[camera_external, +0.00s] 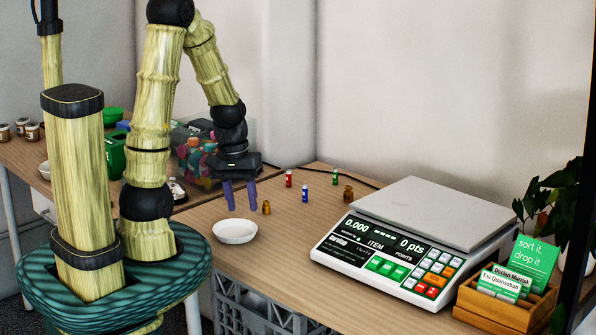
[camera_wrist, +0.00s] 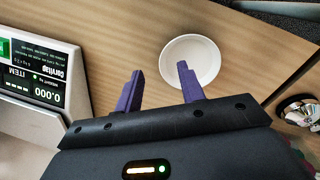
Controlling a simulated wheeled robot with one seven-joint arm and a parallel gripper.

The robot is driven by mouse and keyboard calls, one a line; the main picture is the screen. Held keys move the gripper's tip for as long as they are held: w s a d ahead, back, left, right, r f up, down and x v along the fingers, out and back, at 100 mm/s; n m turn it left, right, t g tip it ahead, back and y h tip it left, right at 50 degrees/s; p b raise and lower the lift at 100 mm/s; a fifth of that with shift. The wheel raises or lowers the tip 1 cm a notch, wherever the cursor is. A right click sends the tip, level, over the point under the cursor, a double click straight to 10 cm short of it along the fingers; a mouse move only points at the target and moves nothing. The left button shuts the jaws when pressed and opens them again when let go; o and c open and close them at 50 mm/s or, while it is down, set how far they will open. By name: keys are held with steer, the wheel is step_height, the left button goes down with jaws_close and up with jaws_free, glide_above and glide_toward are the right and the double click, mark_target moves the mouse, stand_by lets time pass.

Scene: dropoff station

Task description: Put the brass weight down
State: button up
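A small brass-coloured weight (camera_external: 266,207) stands upright on the wooden table, just right of my gripper's fingertips and behind the white bowl. A second, browner brass-like piece (camera_external: 348,193) stands farther right, near the scale. My gripper (camera_external: 242,206) points down above the table, its two purple fingers apart with nothing visible between them. Neither brass piece shows in the wrist view. I cannot tell exactly how high the fingertips are above the table.
The white bowl (camera_external: 235,231) is close in front of the fingers and also shows in the wrist view (camera_wrist: 190,60). A red cylinder (camera_external: 288,179), a blue one (camera_external: 305,194) and a green one (camera_external: 335,177) stand behind. The scale (camera_external: 430,215) reads 0.000; its plate is empty.

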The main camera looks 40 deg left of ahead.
steer(key=r+m, duration=0.1)
steer(key=d+r+m+t+y, duration=0.1)
steer(key=m, duration=0.1)
steer(key=w+d+r+m+t, duration=0.1)
steer(key=m, duration=0.1)
steer(key=shift+d+r+y, duration=0.1)
steer(key=shift+r+y, duration=0.1)
steer(key=shift+y, duration=0.2)
steer(key=shift+o, duration=0.5)
stand_by(0.4)
steer(key=w+a+r+m+t+h+p, duration=0.1)
steer(key=w+a+m+t, duration=0.25)
steer(key=w, duration=1.05)
steer(key=w+a+m+t+h+p, duration=0.15)
steer(key=w+a+t, duration=0.3)
steer(key=w, duration=0.85)
steer(key=a+f+m+g+h, duration=0.1)
steer(key=f+m+h, duration=0.1)
steer(key=a+f+m+g+h, duration=0.1)
steer(key=f+m+h, duration=0.1)
steer(key=h, duration=0.1)
steer(key=f+m+g+h, duration=0.1)
steer(key=f+m+h, duration=0.1)
steer(key=h, duration=0.1)
steer(key=shift+w+a+m, duration=0.25)
steer(key=shift+a+m, duration=0.05)
steer(key=shift+a, duration=0.1)
steer(key=shift+f, duration=0.1)
